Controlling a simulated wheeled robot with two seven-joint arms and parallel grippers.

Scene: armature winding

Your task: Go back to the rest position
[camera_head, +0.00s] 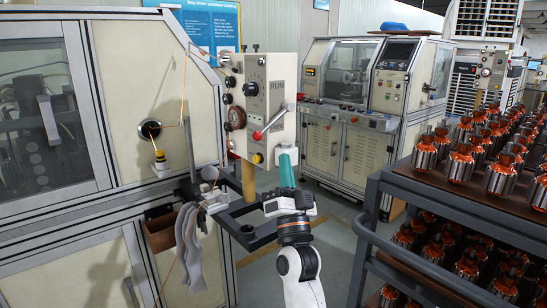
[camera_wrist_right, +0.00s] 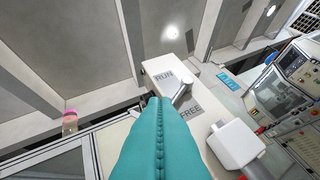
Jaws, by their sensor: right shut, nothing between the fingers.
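My right gripper (camera_head: 287,158) reaches up from the bottom middle in the head view. Its teal fingers are shut together and empty; they fill the lower middle of the right wrist view (camera_wrist_right: 160,102). The fingers stand in front of and below the control box (camera_head: 265,88), which carries a RUN label. In the wrist view the box face (camera_wrist_right: 190,92) shows RUN and FREE labels beyond the fingertips. My left gripper shows in neither view.
A winding machine cabinet (camera_head: 135,90) stands at the left. Grey gloves (camera_head: 191,240) hang on a bracket below the box. A dark rack (camera_head: 400,180) with several copper armatures (camera_head: 461,162) is at the right. Another machine (camera_head: 340,150) stands behind, across open floor.

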